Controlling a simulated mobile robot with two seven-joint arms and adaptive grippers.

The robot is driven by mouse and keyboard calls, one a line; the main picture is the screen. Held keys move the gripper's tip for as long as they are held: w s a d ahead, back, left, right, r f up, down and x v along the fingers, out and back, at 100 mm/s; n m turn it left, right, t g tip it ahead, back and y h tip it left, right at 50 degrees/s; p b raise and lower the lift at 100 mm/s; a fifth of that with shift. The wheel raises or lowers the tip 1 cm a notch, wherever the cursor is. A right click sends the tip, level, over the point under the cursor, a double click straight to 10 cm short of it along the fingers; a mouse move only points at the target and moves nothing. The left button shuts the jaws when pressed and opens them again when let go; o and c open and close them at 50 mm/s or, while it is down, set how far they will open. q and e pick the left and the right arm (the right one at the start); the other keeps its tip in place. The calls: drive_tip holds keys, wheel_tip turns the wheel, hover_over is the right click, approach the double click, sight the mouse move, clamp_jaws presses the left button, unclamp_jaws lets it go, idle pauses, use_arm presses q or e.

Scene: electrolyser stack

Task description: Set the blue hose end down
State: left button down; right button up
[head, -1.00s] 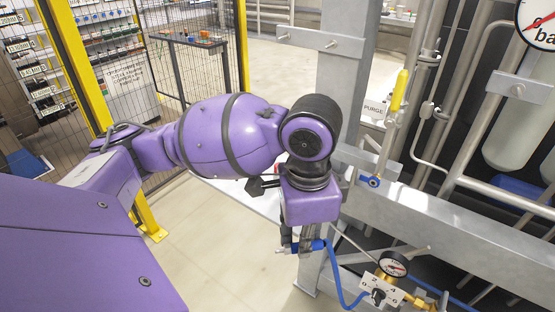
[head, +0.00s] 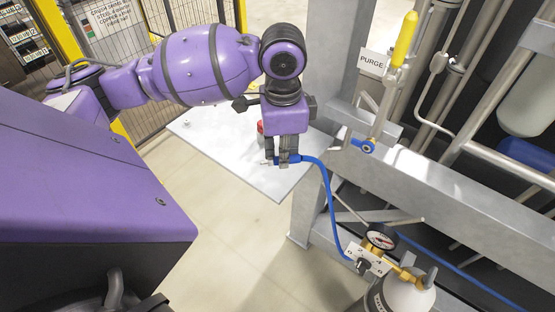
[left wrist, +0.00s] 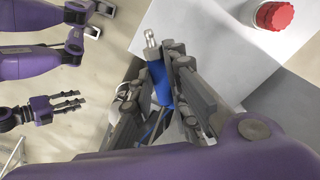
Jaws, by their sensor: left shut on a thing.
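My left gripper (head: 283,160) is shut on the blue hose end (head: 293,158), above the edge of a pale flat panel (head: 222,158). In the left wrist view the blue hose end (left wrist: 161,84) lies between the two dark fingers, its silver tip pointing up the picture over the panel (left wrist: 205,30). The blue hose (head: 329,197) runs down from the gripper to the gauge fitting. A purple arm at the left of the left wrist view, which I take as my right, has its gripper (left wrist: 78,103) with fingers apart and empty.
A red button (left wrist: 273,15) stands on the panel and partly shows behind my gripper in the head view. A steel frame post (head: 325,130) and rail are close on the right. A gauge (head: 381,237) sits above a grey cylinder. Most of the panel is bare.

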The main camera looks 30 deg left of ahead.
use_arm(q)
hover_over(278, 172)
wheel_tip(278, 172, down, 4)
drive_tip(key=shift+s+f, duration=0.1)
drive_tip(key=shift+s, duration=0.05)
wheel_tip(278, 172, down, 3)
drive_tip(key=shift+a+f+b, duration=0.1)
drive_tip(key=shift+f+b, duration=0.05)
drive_tip(key=shift+b, duration=0.15)
use_arm(e)
drive_tip(key=shift+w+f, duration=0.15)
drive_tip(key=shift+w, duration=0.15)
drive_tip(key=shift+s+d, duration=0.1)
use_arm(q)
drive_tip(key=c, duration=1.7)
unclamp_jaws()
drive_tip(key=shift+f, duration=0.15)
use_arm(e)
drive_tip(key=shift+s+d, duration=0.1)
drive_tip(key=shift+d, duration=0.05)
